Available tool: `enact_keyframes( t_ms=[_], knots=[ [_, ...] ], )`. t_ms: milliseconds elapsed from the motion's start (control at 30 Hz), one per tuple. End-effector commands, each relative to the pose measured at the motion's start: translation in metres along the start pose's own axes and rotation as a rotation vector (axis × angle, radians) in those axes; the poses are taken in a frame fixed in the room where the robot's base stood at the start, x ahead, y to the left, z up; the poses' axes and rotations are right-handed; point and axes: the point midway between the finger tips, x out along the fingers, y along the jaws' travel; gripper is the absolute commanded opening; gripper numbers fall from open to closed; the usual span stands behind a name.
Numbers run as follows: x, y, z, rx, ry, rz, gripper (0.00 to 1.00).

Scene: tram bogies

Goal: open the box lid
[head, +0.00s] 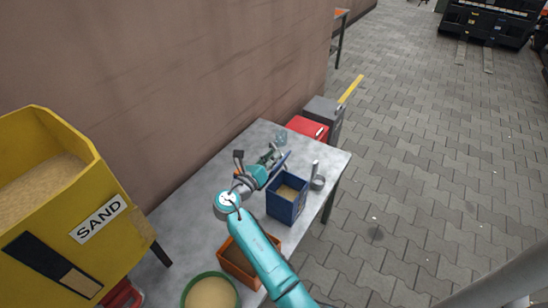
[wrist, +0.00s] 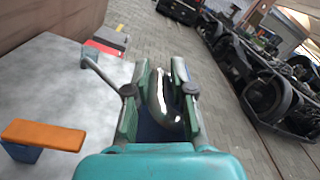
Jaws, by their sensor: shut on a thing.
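The blue box (head: 287,205) stands on the table, with sand-coloured material visible inside it. Its blue lid (head: 283,161) is raised, seen nearly edge-on and tilted up at the box's upper left side. My gripper (head: 270,157) is at the raised lid, on the side away from the box opening. In the wrist view, my gripper (wrist: 158,95) is shut on a shiny, rounded metal piece (wrist: 160,100), which seems to be the lid's handle. Dark blue shows below it between the fingers. The join of handle and lid is hidden.
The grey table (head: 190,200) also bears a metal cup (head: 317,183) right of the box, an orange container (head: 232,262) and a green-rimmed bowl (head: 211,292). A yellow sand bin (head: 60,210) stands left. A wall (head: 200,70) runs behind; paving is open right.

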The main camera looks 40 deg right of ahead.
Motion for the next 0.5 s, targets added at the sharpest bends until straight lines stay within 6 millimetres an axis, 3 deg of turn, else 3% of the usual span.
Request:
enact_keyframes(
  t_ms=[33, 400, 433, 500],
  knots=[
    [-0.0001, 0.0044, -0.0113, -0.009, 0.016, 0.010, 0.00],
    [0.0001, 0.0042, -0.0131, -0.011, 0.018, 0.009, 0.00],
    [0.0001, 0.0041, -0.0132, -0.011, 0.018, 0.009, 0.25],
    [0.0002, 0.0040, -0.0132, -0.011, 0.018, 0.008, 0.43]
  ],
)
